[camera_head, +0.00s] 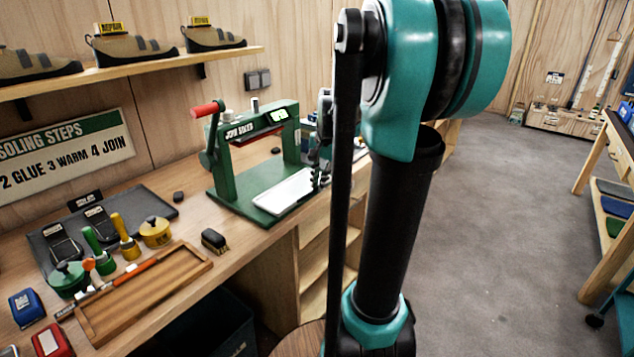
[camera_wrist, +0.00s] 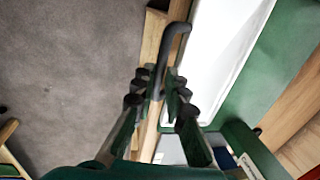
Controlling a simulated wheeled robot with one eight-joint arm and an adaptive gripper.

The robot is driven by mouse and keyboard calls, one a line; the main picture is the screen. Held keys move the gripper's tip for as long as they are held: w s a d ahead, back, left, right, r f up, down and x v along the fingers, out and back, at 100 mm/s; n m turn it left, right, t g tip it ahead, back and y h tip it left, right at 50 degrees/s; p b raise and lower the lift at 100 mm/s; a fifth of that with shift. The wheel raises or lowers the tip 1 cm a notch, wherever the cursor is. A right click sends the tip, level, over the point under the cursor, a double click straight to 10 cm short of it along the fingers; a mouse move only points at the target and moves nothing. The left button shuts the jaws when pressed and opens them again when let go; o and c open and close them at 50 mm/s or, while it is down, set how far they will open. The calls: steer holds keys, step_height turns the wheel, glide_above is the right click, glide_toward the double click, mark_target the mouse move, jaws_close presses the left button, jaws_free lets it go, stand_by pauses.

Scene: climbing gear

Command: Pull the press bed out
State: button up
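The press (camera_head: 262,140) is a green machine with a red-knobbed lever on the wooden bench. Its bed (camera_head: 284,192) is a flat white plate with a raised rim, lying over the green base; it also shows in the wrist view (camera_wrist: 222,55). A black hooked handle (camera_wrist: 176,32) stands at the bed's near edge. My gripper (camera_head: 319,177) is at the right end of the bed. In the wrist view, my gripper's fingers (camera_wrist: 160,76) lie on either side of the handle's bar. I cannot tell whether they press on it. My arm hides part of the press's right side.
A wooden tray (camera_head: 145,295), a brush (camera_head: 214,240) and several pots and tools stand on the bench to the left. Shoes (camera_head: 130,48) sit on a shelf above. Open grey floor (camera_head: 500,200) lies to the right, with a second bench (camera_head: 603,170) beyond.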

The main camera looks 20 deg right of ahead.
steer(key=o, duration=0.3)
steer(key=shift+o, duration=0.2)
step_height(320, 180, up, 12)
steer(key=s+d, duration=0.1)
steer(key=shift+s+d, duration=0.15)
steer(key=shift+s, duration=0.25)
steer(key=shift+f, duration=0.15)
